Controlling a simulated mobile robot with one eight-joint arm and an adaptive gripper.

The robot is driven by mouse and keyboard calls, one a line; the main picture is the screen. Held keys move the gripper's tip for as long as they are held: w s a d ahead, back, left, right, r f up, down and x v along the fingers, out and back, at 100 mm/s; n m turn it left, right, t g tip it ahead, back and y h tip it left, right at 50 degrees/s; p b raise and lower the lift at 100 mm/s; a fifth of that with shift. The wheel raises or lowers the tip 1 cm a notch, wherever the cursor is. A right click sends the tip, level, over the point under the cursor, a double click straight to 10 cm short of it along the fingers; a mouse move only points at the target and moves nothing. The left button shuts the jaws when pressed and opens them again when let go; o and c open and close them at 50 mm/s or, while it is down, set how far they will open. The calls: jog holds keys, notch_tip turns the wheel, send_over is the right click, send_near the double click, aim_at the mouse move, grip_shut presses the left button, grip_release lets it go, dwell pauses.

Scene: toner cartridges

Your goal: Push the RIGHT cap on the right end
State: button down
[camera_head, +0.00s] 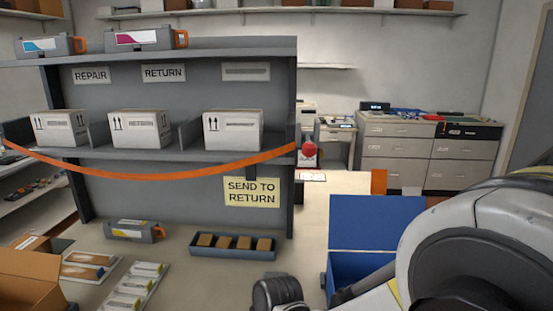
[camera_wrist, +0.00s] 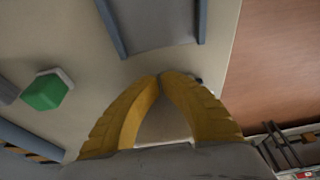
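My gripper (camera_wrist: 162,76) has yellow fingers whose tips meet, with nothing visible between them. It is over the pale table top, close to the table's edge. A green block-like piece with a white side (camera_wrist: 45,92), possibly a cap, lies left of the fingers and apart from them. My arm fills the lower right of the head view and hides part of the table.
A blue tray (camera_head: 233,252) holds several brown blocks. An open blue box (camera_head: 362,222) stands at right. A grey raised-edge piece (camera_wrist: 155,22) lies beyond the fingertips.

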dwell(0.4)
jog(key=shift+w+a+b, duration=0.2)
jog(key=shift+a, duration=2.2)
jog(key=shift+w+a+b, duration=0.15)
jog(key=shift+a, duration=2.25)
jog(key=shift+a, duration=0.3)
jog(key=shift+d, duration=0.1)
jog(key=shift+s+d, duration=0.15)
jog(key=shift+d, duration=1.8)
jog(key=shift+r, duration=0.1)
notch_tip(320, 180, up, 8)
jog(key=p, duration=0.5)
jog(key=shift+p, duration=0.4)
